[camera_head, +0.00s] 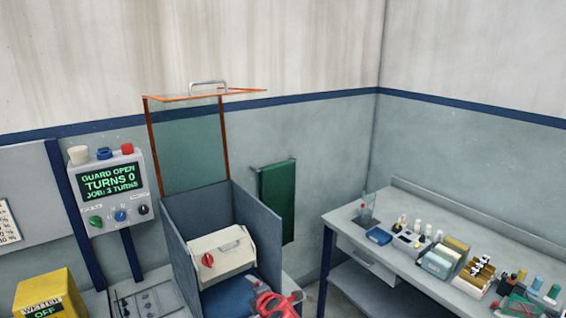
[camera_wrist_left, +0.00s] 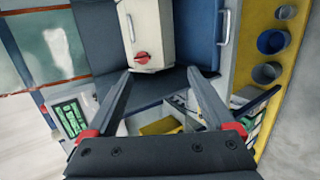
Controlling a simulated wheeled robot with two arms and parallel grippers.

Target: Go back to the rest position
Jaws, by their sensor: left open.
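My left gripper (camera_head: 276,303) shows at the bottom edge of the head view as red and grey parts, partly cut off, in front of the blue-grey enclosure (camera_head: 178,240). In the left wrist view the fingers of my left gripper (camera_wrist_left: 161,72) are spread apart with nothing between them. A cream box (camera_head: 222,252) with a red knob (camera_head: 207,260) sits inside the enclosure; it also shows in the wrist view (camera_wrist_left: 155,30), beyond the fingertips. My right gripper is in neither view.
The clear orange-edged guard (camera_head: 190,150) stands raised. A control panel (camera_head: 108,185) reads "GUARD OPEN, TURNS 0, JOB: 3 TURNS". A yellow box (camera_head: 45,295) is at the lower left. A bench (camera_head: 350,228) with bottles and trays stands at the right.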

